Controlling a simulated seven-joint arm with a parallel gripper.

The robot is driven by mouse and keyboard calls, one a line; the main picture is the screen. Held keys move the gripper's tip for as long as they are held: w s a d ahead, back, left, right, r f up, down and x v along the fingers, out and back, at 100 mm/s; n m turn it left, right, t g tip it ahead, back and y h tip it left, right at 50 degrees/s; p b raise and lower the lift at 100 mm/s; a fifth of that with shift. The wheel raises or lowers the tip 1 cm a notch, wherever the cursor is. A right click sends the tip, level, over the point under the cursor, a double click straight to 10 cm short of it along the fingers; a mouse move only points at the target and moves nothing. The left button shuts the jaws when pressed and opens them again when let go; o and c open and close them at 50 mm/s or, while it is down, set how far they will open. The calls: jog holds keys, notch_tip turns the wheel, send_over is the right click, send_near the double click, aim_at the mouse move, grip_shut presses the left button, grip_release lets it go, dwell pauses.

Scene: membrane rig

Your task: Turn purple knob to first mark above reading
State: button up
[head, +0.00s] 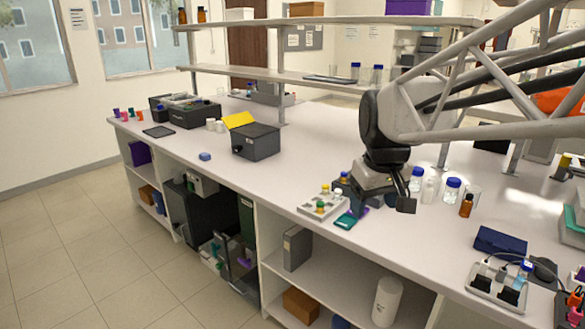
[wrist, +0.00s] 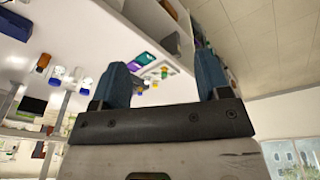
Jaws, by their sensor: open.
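A light grey panel (head: 308,209) with small yellow, green and white fittings sits near the bench's front edge in the head view. It also shows, small and upside down, between my fingers in the wrist view (wrist: 158,73). I cannot pick out a purple knob, marks or a reading; part of the panel may be hidden behind my gripper. My gripper (head: 380,196) is beside the panel on its right, above the bench. In the wrist view its two blue-grey fingers (wrist: 160,68) are wide apart with nothing between them.
A teal flat item (head: 346,221) with purple beside it lies right of the panel. Blue-capped bottles (head: 416,179) and an amber bottle (head: 466,205) stand right of my gripper. A dark box (head: 256,143) with a yellow flap stands behind left. The bench left of the panel is mostly clear.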

jog(key=w+d+n+g, duration=0.1)
jog(key=w+d+n, duration=0.2)
jog(key=w, duration=1.4)
jog(key=w+d+n, duration=0.2)
jog(key=w+d, duration=0.2)
jog(key=w, duration=1.4)
jog(key=w+d+f+n, duration=0.2)
jog(key=w+f, duration=0.3)
jog(key=w, duration=0.4)
jog(key=w+d+f+n, duration=0.2)
jog(key=w+d+f, duration=0.2)
jog(key=w, duration=0.5)
jog(key=w+d+f+n+g, duration=0.1)
jog(key=w+d+f, duration=0.2)
jog(key=w+f, duration=0.4)
jog(key=shift+w+d+f+n, duration=0.15)
jog(key=shift+w+n, duration=0.25)
jog(key=shift+w, duration=1.2)
jog(key=shift+w+d+f, duration=0.15)
jog(key=shift+w+f, duration=0.2)
jog(key=shift+f, duration=0.2)
jog(key=shift+f, duration=3.75)
